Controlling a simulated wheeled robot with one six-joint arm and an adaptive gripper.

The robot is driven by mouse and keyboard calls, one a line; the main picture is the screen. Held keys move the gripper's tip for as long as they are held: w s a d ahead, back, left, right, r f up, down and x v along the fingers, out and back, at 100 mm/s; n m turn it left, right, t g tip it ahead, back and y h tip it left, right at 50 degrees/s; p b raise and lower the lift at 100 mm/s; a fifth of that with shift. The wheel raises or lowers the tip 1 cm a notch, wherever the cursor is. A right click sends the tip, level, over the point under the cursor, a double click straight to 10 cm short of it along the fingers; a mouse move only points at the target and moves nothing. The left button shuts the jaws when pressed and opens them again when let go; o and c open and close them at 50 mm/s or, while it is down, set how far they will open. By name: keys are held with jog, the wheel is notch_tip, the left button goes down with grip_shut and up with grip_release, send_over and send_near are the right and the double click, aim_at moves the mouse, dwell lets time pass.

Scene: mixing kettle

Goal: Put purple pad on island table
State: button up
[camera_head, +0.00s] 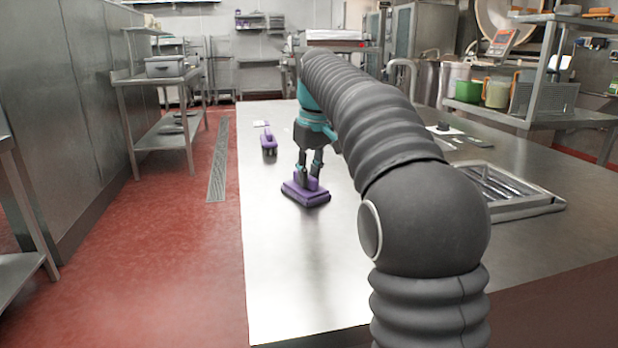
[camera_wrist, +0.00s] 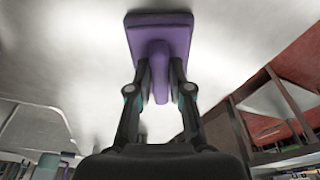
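The purple pad (camera_head: 306,194) is a flat block with an upright handle, over the near left part of the steel island table (camera_head: 290,270). It looks level and at or very near the tabletop; I cannot tell if it touches. My gripper (camera_head: 309,168) points down with its fingers on both sides of the handle, and they look shut on it. In the wrist view, the pad (camera_wrist: 158,35) lies beyond the fingertips, with its handle between the two fingers of my gripper (camera_wrist: 160,75).
A second purple-handled tool (camera_head: 268,142) lies farther back near the table's left edge. A metal tray (camera_head: 510,190) is at the right, with small items (camera_head: 445,130) behind it. A green container (camera_head: 468,91) and pitcher (camera_head: 497,93) stand back right. The table front is clear.

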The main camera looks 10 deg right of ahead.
aim_at(314, 178)
jog(key=o, duration=1.2)
jog(key=shift+w+d+f, duration=0.1)
jog(key=shift+w+f, duration=0.1)
jog(key=shift+f, duration=0.5)
jog(key=shift+r, duration=0.15)
jog(key=shift+r, duration=0.15)
notch_tip(314, 178, up, 12)
jog(key=s+p, duration=0.1)
jog(key=p, duration=0.1)
jog(key=shift+s+d, duration=0.3)
jog(key=shift+s, duration=0.05)
